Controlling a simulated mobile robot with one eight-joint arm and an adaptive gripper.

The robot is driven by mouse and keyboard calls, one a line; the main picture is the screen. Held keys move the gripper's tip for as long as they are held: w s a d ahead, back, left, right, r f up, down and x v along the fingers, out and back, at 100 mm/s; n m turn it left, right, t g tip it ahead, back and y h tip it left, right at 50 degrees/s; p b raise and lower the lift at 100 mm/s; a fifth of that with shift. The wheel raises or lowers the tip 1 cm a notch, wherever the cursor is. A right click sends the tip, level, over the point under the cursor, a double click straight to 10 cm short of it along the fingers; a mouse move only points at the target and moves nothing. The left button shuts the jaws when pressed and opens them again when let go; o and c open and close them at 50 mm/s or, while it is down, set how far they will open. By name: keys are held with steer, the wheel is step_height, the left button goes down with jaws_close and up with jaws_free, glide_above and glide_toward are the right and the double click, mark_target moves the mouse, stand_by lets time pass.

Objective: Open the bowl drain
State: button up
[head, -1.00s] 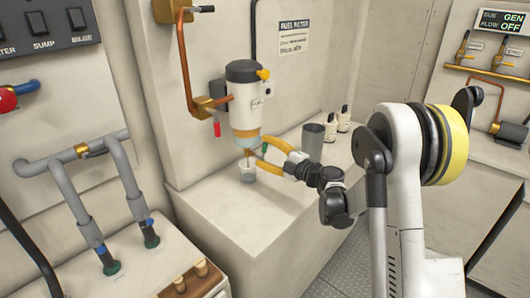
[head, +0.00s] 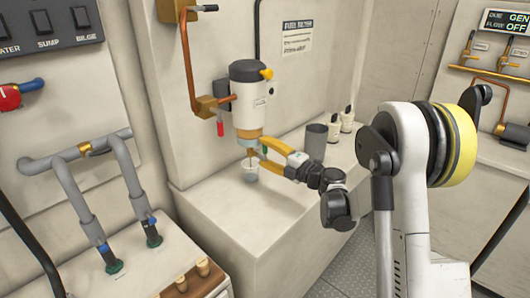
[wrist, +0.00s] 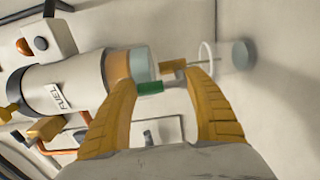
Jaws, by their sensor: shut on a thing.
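The fuel filter (head: 248,95), a white canister with a dark cap, is fixed on the wall; its clear bowl (wrist: 142,64) is at its lower end. A green part of the bowl drain (wrist: 150,88) and a thin stem show beyond the bowl in the wrist view. My gripper (head: 256,148) has yellow fingers, which also show in the wrist view (wrist: 158,68) on either side of the drain. They are shut on the drain, though the exact contact is partly hidden. A small clear cup (head: 250,172) stands under the drain, close to the lower finger.
A grey cup (head: 315,142) and two white bottles (head: 340,122) stand right of the filter on the ledge. A copper pipe with a red lever (head: 219,128) is at the filter's left. The ledge front (head: 235,205) is clear.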

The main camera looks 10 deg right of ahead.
steer(key=o, duration=1.2)
steer(key=shift+a, duration=0.1)
steer(key=v, duration=1.2)
steer(key=shift+s, duration=0.1)
steer(key=shift+r, duration=0.1)
